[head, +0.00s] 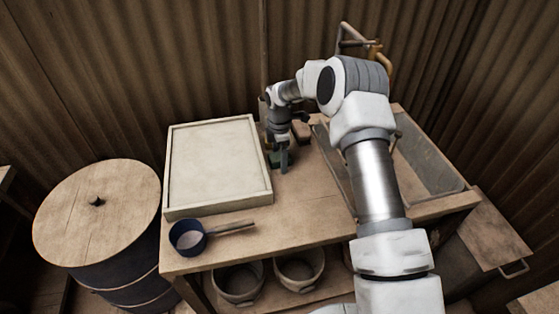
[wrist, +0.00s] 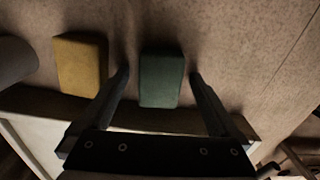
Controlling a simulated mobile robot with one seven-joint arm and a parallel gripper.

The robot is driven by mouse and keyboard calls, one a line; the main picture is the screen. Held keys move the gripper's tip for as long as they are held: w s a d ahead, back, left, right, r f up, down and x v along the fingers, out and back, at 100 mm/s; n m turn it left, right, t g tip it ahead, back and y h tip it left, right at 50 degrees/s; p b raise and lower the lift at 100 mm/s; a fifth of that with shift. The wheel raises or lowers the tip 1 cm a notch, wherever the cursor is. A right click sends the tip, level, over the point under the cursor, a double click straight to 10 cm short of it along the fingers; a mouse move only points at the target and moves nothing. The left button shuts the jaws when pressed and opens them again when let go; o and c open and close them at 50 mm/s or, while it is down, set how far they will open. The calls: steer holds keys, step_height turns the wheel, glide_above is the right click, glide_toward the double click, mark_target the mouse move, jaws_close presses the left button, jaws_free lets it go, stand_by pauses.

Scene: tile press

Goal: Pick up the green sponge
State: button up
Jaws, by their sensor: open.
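The green sponge (wrist: 161,80) lies flat on the wooden table top in the wrist view, a dark green block. My gripper (wrist: 159,74) is open, with one finger on each side of the sponge and a narrow gap showing at both sides. It holds nothing. In the head view my gripper (head: 281,162) points down at the table beside the right edge of the white tray. The sponge is mostly hidden behind it there. I cannot tell how far the fingertips are above the table.
A yellow sponge (wrist: 80,65) lies left of the green one in the wrist view, outside the fingers. The framed white tray (head: 262,152) is close to my gripper. A blue ladle (head: 189,238) lies in front, and a sink (head: 436,153) is at right. The front middle of the table is clear.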

steer(key=c, duration=1.4)
steer(key=shift+r, duration=0.1)
steer(key=shift+c, duration=0.2)
steer(key=shift+r, duration=0.55)
steer(key=r, duration=0.3)
steer(key=shift+s+d+r+p, duration=0.2)
steer(key=shift+s+p, duration=0.05)
steer(key=shift+p, duration=0.05)
steer(key=s+d+r, duration=0.4)
steer(key=s+r, duration=0.2)
steer(key=s, duration=0.4)
steer(key=shift+d+r+p, duration=0.2)
steer(key=shift+d+p, duration=0.15)
steer(key=shift+p, duration=0.05)
